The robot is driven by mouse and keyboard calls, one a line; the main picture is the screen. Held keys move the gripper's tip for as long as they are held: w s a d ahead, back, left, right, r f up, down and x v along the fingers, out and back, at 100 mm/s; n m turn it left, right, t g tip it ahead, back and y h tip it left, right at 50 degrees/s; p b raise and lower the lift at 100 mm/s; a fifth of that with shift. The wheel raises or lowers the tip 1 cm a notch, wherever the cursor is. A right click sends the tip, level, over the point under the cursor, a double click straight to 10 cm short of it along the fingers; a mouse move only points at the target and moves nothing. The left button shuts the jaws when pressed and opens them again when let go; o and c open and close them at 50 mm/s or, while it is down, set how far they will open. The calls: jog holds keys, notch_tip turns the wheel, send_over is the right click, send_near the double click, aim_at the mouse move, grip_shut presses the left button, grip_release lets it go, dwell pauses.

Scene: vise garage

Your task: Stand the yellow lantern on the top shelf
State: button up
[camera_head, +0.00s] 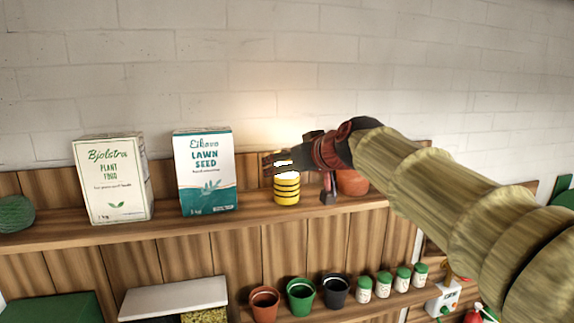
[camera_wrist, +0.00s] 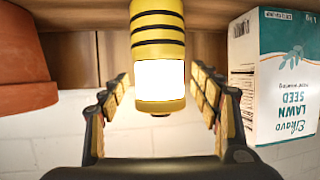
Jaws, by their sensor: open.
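The yellow lantern (camera_head: 287,192), with black bands and a glowing white section, stands upright on the top shelf (camera_head: 245,217), between the lawn seed box and a terracotta pot. My gripper (camera_head: 299,178) is at the lantern's upper part, its fingers apart on either side. In the wrist view, which is upside down, the lantern (camera_wrist: 158,40) sits between the two open fingers of my gripper (camera_wrist: 163,85). A gap shows between each finger and the lantern. The lantern's base meets the shelf near the picture's upper edge and is partly cut off.
The lawn seed box (camera_head: 205,172) stands left of the lantern, with the plant food box (camera_head: 112,180) farther left. The terracotta pot (camera_head: 352,183) is close on the right, partly behind my gripper. A lower shelf holds small pots (camera_head: 300,296) and several green-lidded jars (camera_head: 383,286).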

jog(key=b+v, duration=0.2)
jog(key=v, duration=1)
jog(key=shift+d, duration=0.15)
jog(key=s+d+f+m+g+h, duration=0.1)
jog(key=s+d+f, duration=0.3)
jog(key=s+f, duration=0.5)
jog(key=s+d+f+m+g+h, duration=0.2)
jog(key=s+d+f, duration=0.3)
jog(key=f, duration=1.2)
jog(key=s+d+f+m+g+h, duration=0.2)
jog(key=s+d+f, duration=0.3)
jog(key=s+f, duration=0.8)
jog(key=shift+s+f+g+h, duration=0.25)
jog(key=shift+s+g+h, duration=0.25)
jog(key=shift+s+g, duration=0.15)
jog(key=shift+d+b, duration=0.15)
jog(key=shift+b, duration=0.15)
